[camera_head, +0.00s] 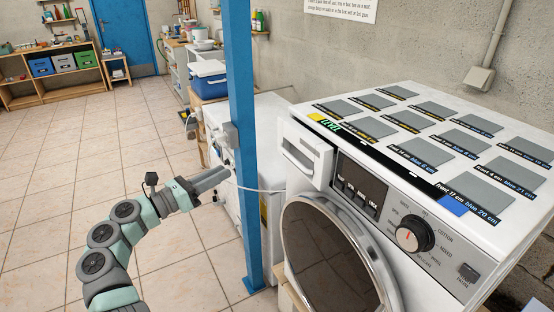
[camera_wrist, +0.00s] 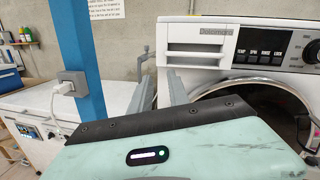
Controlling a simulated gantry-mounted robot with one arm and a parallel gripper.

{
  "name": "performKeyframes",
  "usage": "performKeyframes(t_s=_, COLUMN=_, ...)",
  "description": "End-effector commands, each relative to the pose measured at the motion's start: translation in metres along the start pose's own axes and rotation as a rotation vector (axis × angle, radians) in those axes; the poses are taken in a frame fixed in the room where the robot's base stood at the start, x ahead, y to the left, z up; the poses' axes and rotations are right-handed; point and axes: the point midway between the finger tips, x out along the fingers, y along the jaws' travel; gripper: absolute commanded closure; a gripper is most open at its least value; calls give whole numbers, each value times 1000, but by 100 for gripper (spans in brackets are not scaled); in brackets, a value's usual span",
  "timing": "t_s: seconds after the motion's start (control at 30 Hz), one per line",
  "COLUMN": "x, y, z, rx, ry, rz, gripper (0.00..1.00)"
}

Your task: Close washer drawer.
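The white washer (camera_head: 465,215) stands at the right in the head view, with a round dark door. Its detergent drawer (camera_head: 305,155) is at the upper left of the front and sticks out from the panel, partly open. In the wrist view the drawer front (camera_wrist: 197,47) is ahead, right of the fingers. My gripper (camera_head: 222,176) is left of the drawer and apart from it, beside the blue post in the head view. In the wrist view its two grey fingers (camera_wrist: 158,75) stand apart with nothing between them.
A blue post (camera_head: 243,130) with a socket box stands left of the washer, close to my gripper in the head view. A white cable (camera_head: 262,190) runs behind it. A white appliance (camera_head: 268,130) stands behind the post. Tiled floor is clear at left.

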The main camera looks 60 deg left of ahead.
Motion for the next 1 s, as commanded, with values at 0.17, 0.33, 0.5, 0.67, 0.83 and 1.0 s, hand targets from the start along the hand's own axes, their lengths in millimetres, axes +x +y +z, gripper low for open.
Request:
performKeyframes(t_s=0.17, x=-7, y=70, z=35, rx=-357, ry=-116, rz=122, gripper=79)
performKeyframes(t_s=0.33, x=22, y=85, z=38, rx=-682, ry=-121, rz=140, gripper=79)
performKeyframes(t_s=0.5, x=62, y=56, z=41, rx=-965, ry=-24, rz=122, gripper=79)
performKeyframes(t_s=0.67, x=86, y=0, z=38, rx=-1165, ry=139, rz=113, gripper=79)
performKeyframes(t_s=0.83, x=87, y=-46, z=31, rx=-1274, ry=283, rz=128, gripper=79)
performKeyframes(t_s=1.0, x=85, y=-63, z=22, rx=-1312, ry=340, rz=142, gripper=79)
